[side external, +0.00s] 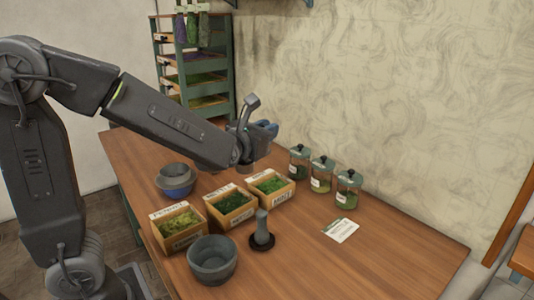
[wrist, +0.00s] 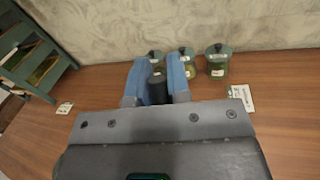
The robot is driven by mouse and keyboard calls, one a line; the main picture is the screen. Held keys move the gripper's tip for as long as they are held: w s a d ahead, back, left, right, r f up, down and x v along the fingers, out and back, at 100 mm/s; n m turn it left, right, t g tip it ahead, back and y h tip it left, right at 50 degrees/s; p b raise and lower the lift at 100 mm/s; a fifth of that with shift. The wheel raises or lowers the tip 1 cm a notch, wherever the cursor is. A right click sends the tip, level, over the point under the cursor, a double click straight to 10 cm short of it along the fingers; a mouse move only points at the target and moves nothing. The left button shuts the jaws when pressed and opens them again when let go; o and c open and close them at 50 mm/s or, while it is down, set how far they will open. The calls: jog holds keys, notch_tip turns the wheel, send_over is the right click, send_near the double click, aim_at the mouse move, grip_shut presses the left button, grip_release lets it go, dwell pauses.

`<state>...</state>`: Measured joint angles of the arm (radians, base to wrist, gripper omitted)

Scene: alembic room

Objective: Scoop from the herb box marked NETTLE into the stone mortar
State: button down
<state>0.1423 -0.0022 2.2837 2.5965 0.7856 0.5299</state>
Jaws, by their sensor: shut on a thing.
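My gripper (side external: 266,131) is raised above the back of the table, beyond the herb boxes. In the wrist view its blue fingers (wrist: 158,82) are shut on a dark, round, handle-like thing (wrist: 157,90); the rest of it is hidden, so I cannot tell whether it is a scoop. Three wooden herb boxes stand in a row: a left box (side external: 180,241) with yellow-green herb, a middle box (side external: 232,217) with dark green herb, and a right box (side external: 275,198) apparently marked MINT. I cannot read NETTLE clearly on any box. The grey stone mortar (side external: 212,276) stands in front of them.
A grey pestle (side external: 262,229) stands upright on a dark base right of the mortar. Stacked bowls (side external: 177,188) stand behind the left box. Several lidded jars (side external: 322,178) line the back, near a white card (side external: 341,230). The table's right front is clear.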

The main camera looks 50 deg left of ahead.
jog(key=w+a+n+g+y, duration=0.1)
jog(key=a+n+g+y, duration=0.3)
jog(key=a+n+y, duration=0.35)
jog(key=n+g+y, duration=0.6)
jog(key=n+g, duration=0.4)
jog(key=g, duration=0.7)
send_over(218, 195)
jog(key=w, duration=0.1)
notch_tip(218, 195, down, 7)
jog(key=shift+s+d+f+n+g+h, duration=0.1)
jog(key=shift+s+f+n+g+h, duration=0.6)
jog(key=shift+f+n+g, duration=1.3)
jog(key=shift+s+a+f+n+g+h, duration=0.1)
jog(key=shift+s+f+n+g+h, duration=0.6)
jog(key=shift+f, duration=2.5)
jog(key=shift+s+d+f+n+g+h, duration=0.1)
jog(key=shift+s+f+n+g+h, duration=0.2)
jog(key=shift+f+n+g+h, duration=1.3)
notch_tip(218, 195, down, 2)
jog(key=shift+m+g+y, duration=0.4)
jog(key=shift+m+y, duration=0.25)
jog(key=shift+m, duration=0.2)
jog(key=shift+w, duration=1.25)
